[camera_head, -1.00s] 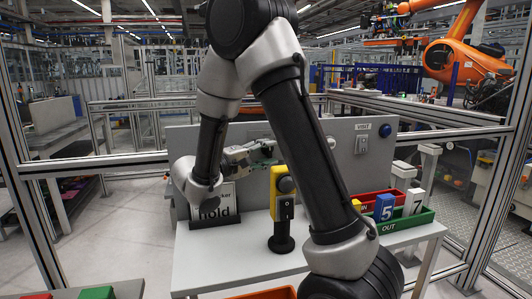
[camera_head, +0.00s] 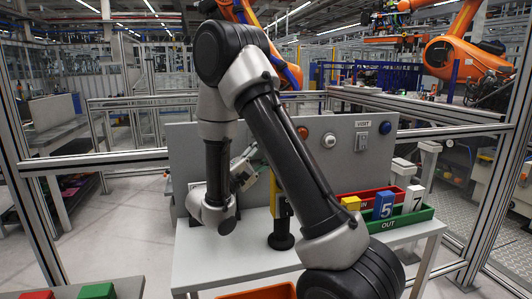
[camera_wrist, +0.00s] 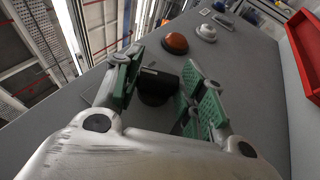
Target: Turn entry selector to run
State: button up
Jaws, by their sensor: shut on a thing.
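My gripper (camera_head: 244,168) is at the grey panel (camera_head: 200,145), left of my forearm. In the wrist view, my gripper (camera_wrist: 160,88) has its green-padded fingers on both sides of a black selector knob (camera_wrist: 156,84) on the panel and is shut on it. A small light mark shows near the knob's top. The knob's lower part and its labels are hidden or too small to read, so its setting cannot be told. In the head view the knob is hidden by my gripper and arm.
An orange dome (camera_head: 302,132), a white button (camera_head: 328,141), a VISIT switch (camera_head: 362,142) and a blue button (camera_head: 385,128) are on the panel. A black-based yellow post (camera_head: 281,232) stands close to my arm. Red and green bins (camera_head: 415,216) are at right.

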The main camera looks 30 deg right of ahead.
jog(key=o, duration=1)
jog(key=shift+o, duration=0.2)
jog(key=v, duration=1.2)
